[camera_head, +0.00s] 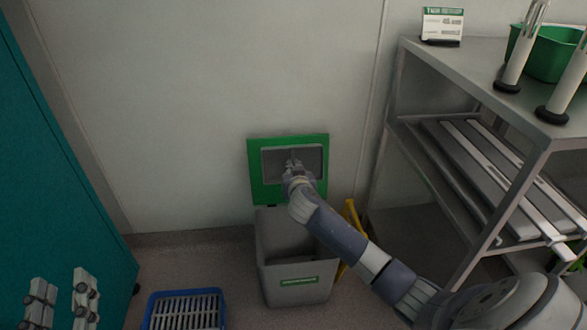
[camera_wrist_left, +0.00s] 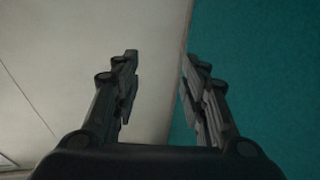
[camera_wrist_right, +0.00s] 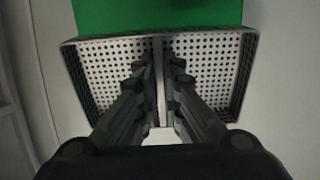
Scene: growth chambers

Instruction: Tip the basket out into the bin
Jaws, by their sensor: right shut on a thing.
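A grey bin (camera_head: 280,268) with a green label stands on the floor against the wall, its top open. Its green lid (camera_head: 258,185) stands raised behind it. A grey perforated basket (camera_head: 312,163) is in front of the lid, above the bin's opening. My right gripper (camera_head: 292,166) is shut on the basket's middle bar. The right wrist view shows the basket's holed inside (camera_wrist_right: 100,70) on both sides of the fingers (camera_wrist_right: 158,75); I see no contents there. My left gripper (camera_head: 58,296) is open and empty at the lower left; its fingers also show apart in the left wrist view (camera_wrist_left: 157,75).
A blue slatted crate (camera_head: 152,312) lies on the floor left of the bin. A yellow object (camera_head: 351,215) stands at the bin's right. A metal shelf rack (camera_head: 392,95) with a green tub (camera_head: 553,55) fills the right. A teal panel (camera_head: 50,160) bounds the left.

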